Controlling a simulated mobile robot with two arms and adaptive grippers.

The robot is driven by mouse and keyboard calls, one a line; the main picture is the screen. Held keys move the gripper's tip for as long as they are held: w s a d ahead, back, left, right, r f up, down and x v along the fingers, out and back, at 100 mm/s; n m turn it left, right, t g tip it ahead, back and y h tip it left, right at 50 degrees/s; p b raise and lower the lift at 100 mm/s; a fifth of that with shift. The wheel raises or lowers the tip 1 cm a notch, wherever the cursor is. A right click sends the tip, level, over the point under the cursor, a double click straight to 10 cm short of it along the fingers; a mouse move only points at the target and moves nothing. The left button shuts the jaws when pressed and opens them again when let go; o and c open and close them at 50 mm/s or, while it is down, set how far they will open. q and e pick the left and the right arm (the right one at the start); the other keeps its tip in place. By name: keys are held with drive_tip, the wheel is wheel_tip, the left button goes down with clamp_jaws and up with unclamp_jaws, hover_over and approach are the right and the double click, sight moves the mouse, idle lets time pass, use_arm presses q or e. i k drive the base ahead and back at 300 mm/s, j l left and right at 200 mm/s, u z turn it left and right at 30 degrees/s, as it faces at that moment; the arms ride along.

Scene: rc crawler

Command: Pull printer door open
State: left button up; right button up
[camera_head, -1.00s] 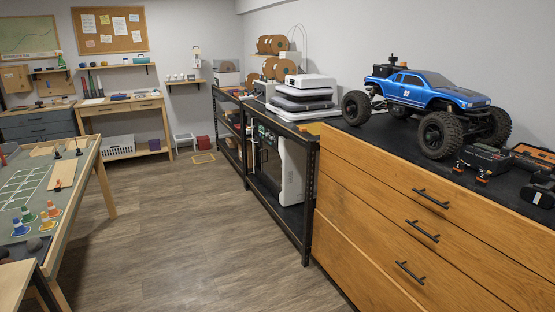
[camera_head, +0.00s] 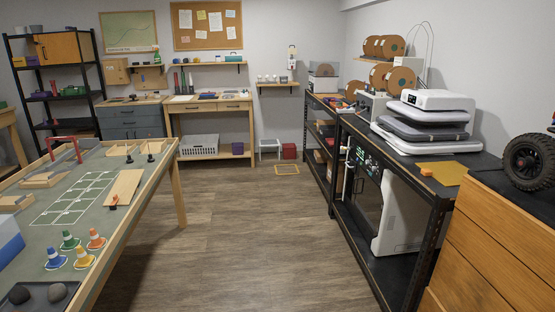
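A white-sided printer (camera_head: 402,218) stands on the lower shelf of a black metal rack at the right. Its dark front (camera_head: 366,190) faces left toward the aisle and looks shut, though it is seen at a steep angle. A pale upright strip, possibly a handle, shows at the front's far edge. A rack post hides part of the printer. Neither of my grippers is in view.
The wooden floor (camera_head: 225,235) between the track table (camera_head: 172,152) at left and the rack (camera_head: 408,262) is clear. A wooden drawer cabinet (camera_head: 480,255) stands near right, with a truck wheel (camera_head: 528,162) on top. A stacked white machine (camera_head: 430,125) sits on the rack.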

sight(369, 198)
drive_tip(key=i+u, duration=0.15)
drive_tip(key=i, duration=2.3)
